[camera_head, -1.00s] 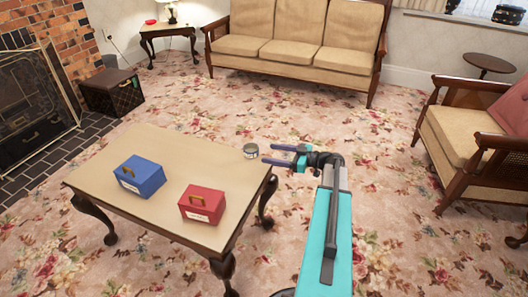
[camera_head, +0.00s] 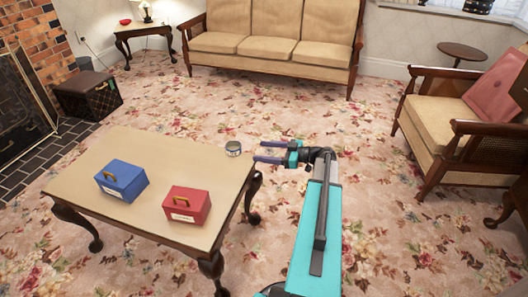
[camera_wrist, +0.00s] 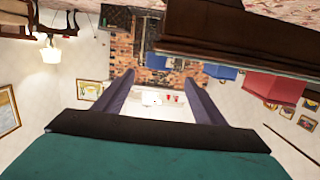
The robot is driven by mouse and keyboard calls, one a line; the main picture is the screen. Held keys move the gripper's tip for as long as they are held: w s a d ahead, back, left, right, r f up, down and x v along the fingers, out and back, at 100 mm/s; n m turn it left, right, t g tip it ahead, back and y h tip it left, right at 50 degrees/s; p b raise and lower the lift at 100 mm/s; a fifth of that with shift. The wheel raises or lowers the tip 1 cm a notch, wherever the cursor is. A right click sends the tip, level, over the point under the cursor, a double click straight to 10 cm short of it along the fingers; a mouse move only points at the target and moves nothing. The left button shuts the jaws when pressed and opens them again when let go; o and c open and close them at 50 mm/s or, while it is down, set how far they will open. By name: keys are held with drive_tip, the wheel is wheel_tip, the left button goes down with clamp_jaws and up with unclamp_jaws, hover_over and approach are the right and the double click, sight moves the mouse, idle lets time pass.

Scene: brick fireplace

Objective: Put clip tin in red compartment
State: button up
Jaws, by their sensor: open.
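A small round tin (camera_head: 233,149), with a dark blue and yellow band, stands at the far right corner of the low table (camera_head: 160,153). A red box (camera_head: 186,206) with a gold handle and a white label is near the table's front right edge; its lid looks closed. My gripper (camera_head: 258,150) is open and empty, just right of the tin and apart from it, its fingers pointing left towards it. In the wrist view, my gripper (camera_wrist: 158,82) has spread fingers, and the red box (camera_wrist: 270,87) shows at the right.
A blue box (camera_head: 121,180) with a gold handle and white label sits left of the red box on the table. A sofa (camera_head: 268,45) stands at the back and an armchair (camera_head: 440,120) at the right. Patterned carpet is clear between them.

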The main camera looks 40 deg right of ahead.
drive_tip(key=s+a+m+g+h+p, duration=0.1)
drive_tip(key=a+m+g+p, duration=0.1)
drive_tip(key=m+p, duration=0.3)
drive_tip(key=s+a+m+g+h+p, duration=0.1)
drive_tip(key=s+a+m+g+p, duration=0.1)
drive_tip(key=a+m+p, duration=0.3)
drive_tip(key=s+a+m+g+p, duration=0.1)
drive_tip(key=a+m+g+p, duration=0.2)
drive_tip(key=p, duration=0.6)
drive_tip(key=shift+s+a+f+m+h, duration=0.2)
drive_tip(key=shift+a+m, duration=0.15)
drive_tip(key=shift+m, duration=0.2)
drive_tip(key=shift+s+a+f+m+h, duration=0.1)
drive_tip(key=shift+a+m+h, duration=0.1)
drive_tip(key=shift+a+m, duration=0.25)
drive_tip(key=s+a+r+n+g+h+p, duration=0.2)
drive_tip(key=s+a+n+g+p, duration=0.2)
drive_tip(key=s+a+p, duration=0.6)
drive_tip(key=s+a+r+n+g+h+p, duration=0.2)
drive_tip(key=s+a+n+g+p, duration=0.3)
drive_tip(key=s+a+g+p, duration=0.3)
drive_tip(key=s+a+h+p, duration=0.1)
drive_tip(key=s+a+p, duration=0.2)
drive_tip(key=s+a, duration=0.4)
drive_tip(key=shift+s+a, duration=0.2)
drive_tip(key=shift+a, duration=2.1)
